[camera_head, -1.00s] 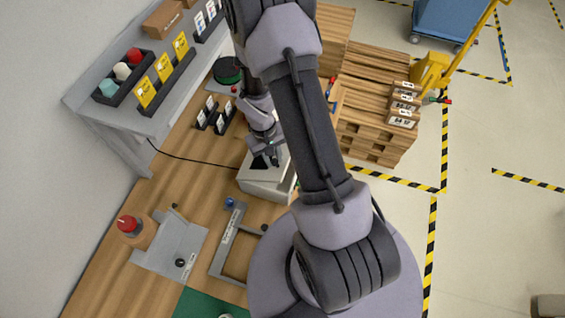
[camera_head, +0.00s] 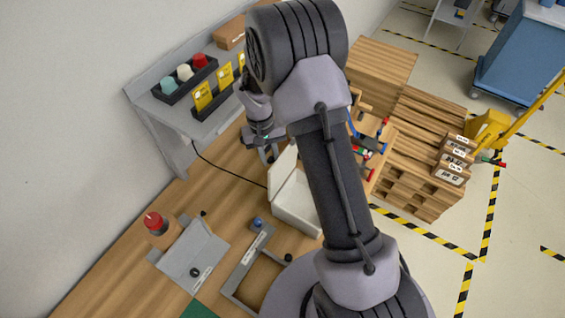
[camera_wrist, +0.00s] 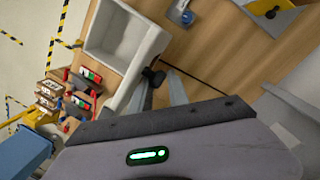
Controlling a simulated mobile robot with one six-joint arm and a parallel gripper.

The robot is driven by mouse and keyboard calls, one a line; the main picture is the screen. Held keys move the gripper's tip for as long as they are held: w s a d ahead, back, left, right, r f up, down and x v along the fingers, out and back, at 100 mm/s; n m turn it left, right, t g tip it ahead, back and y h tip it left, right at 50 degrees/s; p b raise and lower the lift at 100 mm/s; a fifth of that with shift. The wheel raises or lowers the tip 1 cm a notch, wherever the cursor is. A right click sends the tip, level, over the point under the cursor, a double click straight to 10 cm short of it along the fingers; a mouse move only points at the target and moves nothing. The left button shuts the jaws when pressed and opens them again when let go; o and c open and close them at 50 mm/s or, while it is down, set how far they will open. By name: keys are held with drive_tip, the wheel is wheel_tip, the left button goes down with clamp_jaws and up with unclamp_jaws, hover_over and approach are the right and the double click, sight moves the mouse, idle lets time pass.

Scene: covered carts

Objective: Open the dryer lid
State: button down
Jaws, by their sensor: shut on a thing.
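The dryer is a white box (camera_head: 297,212) on the wooden bench, partly hidden by my arm. Its lid (camera_head: 284,166) stands raised and tilted up from the box, so part of the pale inside shows. In the wrist view the open hollow of the dryer (camera_wrist: 97,36) shows at the upper left, with the lid (camera_wrist: 150,47) seen nearly edge-on beside it. My gripper (camera_head: 268,152) is at the raised lid's upper edge. In the wrist view my gripper (camera_wrist: 162,88) is shut on the lid's black knob (camera_wrist: 154,75).
A grey shelf (camera_head: 160,125) with bins and yellow cards stands behind the bench. A grey plate (camera_head: 190,258) and a grey frame (camera_head: 240,268) lie in front of the dryer. A stack of wooden pallets (camera_head: 420,125) is at the right. A black cable (camera_head: 225,172) runs along the bench.

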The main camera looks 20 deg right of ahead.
drive_tip(key=shift+w+a+f+b, duration=0.25)
drive_tip(key=shift+w+a+f, duration=0.05)
drive_tip(key=shift+w+a, duration=0.2)
drive_tip(key=shift+w+a+f+b, duration=0.25)
drive_tip(key=shift+w+a, duration=0.15)
drive_tip(key=shift+a, duration=0.1)
drive_tip(key=c, duration=1.5)
unclamp_jaws()
drive_tip(key=o, duration=0.3)
drive_tip(key=shift+s+a+r, duration=0.1)
drive_tip(key=shift+a+r, duration=0.1)
drive_tip(key=shift+a, duration=0.15)
drive_tip(key=shift+d, duration=0.25)
wheel_tip(320, 180, up, 17)
drive_tip(key=w+a+p, duration=0.1)
drive_tip(key=w, duration=0.1)
drive_tip(key=shift+a+r, duration=0.15)
drive_tip(key=shift+a, duration=0.05)
